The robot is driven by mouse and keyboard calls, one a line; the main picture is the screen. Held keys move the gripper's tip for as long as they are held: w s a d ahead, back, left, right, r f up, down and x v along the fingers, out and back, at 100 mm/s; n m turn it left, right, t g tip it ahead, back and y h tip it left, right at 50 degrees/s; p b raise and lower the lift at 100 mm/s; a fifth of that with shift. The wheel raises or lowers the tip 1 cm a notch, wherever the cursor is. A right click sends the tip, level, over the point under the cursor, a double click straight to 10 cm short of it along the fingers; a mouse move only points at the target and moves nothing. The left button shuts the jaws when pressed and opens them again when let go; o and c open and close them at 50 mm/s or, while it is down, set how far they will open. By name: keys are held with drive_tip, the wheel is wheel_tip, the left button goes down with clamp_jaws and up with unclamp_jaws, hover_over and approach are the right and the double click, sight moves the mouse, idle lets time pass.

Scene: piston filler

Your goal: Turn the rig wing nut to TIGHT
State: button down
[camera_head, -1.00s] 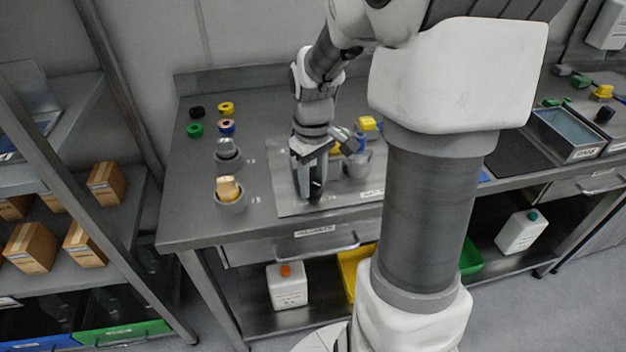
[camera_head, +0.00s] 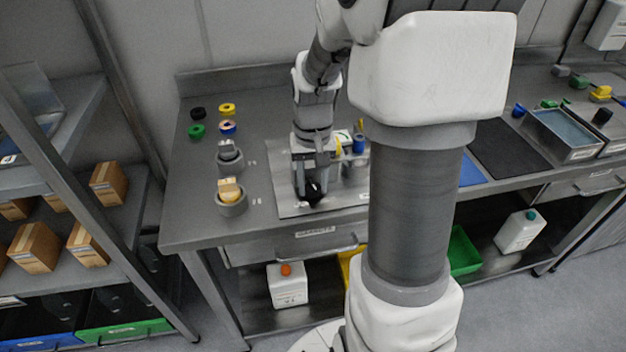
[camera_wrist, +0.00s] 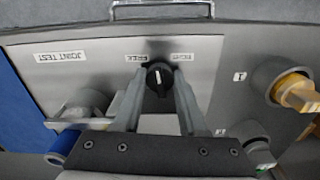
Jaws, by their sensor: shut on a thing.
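The rig wing nut (camera_wrist: 158,73) is a black knob with a white pointer line on a grey metal plate. In the wrist view it sits between the fingertips of my gripper (camera_wrist: 159,88), which is shut on it. The pointer line runs nearly straight along the picture's vertical. Two small labels flank the knob: one reads FREE (camera_wrist: 134,58), and the other (camera_wrist: 182,57) is too small to read surely. In the head view my gripper (camera_head: 309,190) points down at the plate (camera_head: 288,208), with the dark knob partly hidden at its tips.
The plate also carries a JOINT TEST label (camera_wrist: 61,56) and metal fittings close beside my gripper. A cup with a yellow piece (camera_head: 230,190) and another cup (camera_head: 229,158) stand to the left. Coloured rings (camera_head: 227,127) lie behind them. A drawer handle (camera_wrist: 162,5) is at the bench front.

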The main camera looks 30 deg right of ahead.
sight(313, 187)
drive_tip(key=shift+w+r+m+p, duration=0.1)
drive_tip(key=shift+m+p, duration=0.45)
drive_tip(key=shift+m, duration=1.65)
drive_tip(key=c, duration=0.8)
unclamp_jaws()
drive_tip(key=shift+o, duration=0.2)
wheel_tip(313, 187, up, 17)
drive_tip(key=p, duration=0.4)
drive_tip(key=shift+r, duration=0.2)
drive_tip(key=shift+o, duration=0.4)
